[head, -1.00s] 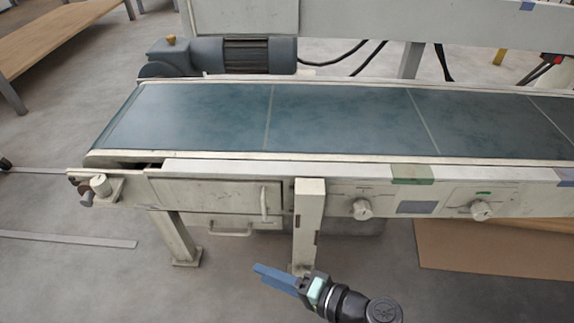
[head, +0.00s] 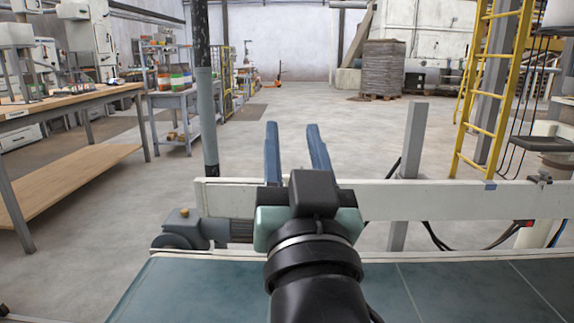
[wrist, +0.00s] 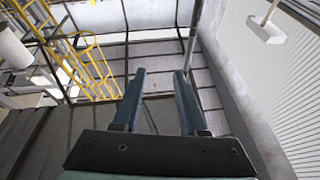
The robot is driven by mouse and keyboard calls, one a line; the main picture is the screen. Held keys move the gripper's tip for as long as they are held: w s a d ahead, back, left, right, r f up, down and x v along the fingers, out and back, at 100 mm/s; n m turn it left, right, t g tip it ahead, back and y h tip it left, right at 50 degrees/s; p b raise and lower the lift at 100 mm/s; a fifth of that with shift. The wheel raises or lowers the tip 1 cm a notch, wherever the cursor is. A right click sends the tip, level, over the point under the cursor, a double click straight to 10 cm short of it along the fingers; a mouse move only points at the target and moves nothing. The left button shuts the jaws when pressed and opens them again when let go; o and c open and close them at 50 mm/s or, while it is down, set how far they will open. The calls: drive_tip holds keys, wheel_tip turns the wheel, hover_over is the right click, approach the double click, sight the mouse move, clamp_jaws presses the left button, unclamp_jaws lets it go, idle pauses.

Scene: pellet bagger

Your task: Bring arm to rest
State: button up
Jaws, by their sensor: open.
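My gripper (head: 294,135) is raised in the middle of the head view, with its two blue fingers pointing up and apart. It is open and nothing is between the fingers. In the wrist view the open fingers (wrist: 158,80) also show, with only distant ceiling and wall structure beyond them. The gripper touches nothing that I can see. My black forearm comes up from the bottom of the head view and hides part of the conveyor.
The conveyor belt (head: 190,285) lies across the bottom, with a white rail (head: 430,200) and a motor (head: 188,228) behind it. A dark pole (head: 204,90) stands left of the gripper. A workbench (head: 70,100) is at left and a yellow ladder (head: 488,90) at right.

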drive_tip(key=s+r+t+h+p, duration=0.1)
drive_tip(key=s+r+t+p, duration=0.15)
drive_tip(key=s+r, duration=0.5)
drive_tip(key=s+r+t+h+p, duration=0.1)
drive_tip(key=s+r+t, duration=0.3)
drive_tip(key=r, duration=0.6)
wheel_tip(320, 180, up, 36)
drive_tip(key=g+p, duration=0.1)
drive_tip(key=p, duration=3.6)
drive_tip(key=shift+w+a, duration=0.15)
drive_tip(key=shift+a, duration=0.2)
drive_tip(key=shift+a+f+g, duration=0.1)
drive_tip(key=shift+a+g, duration=0.05)
drive_tip(key=shift+g, duration=0.1)
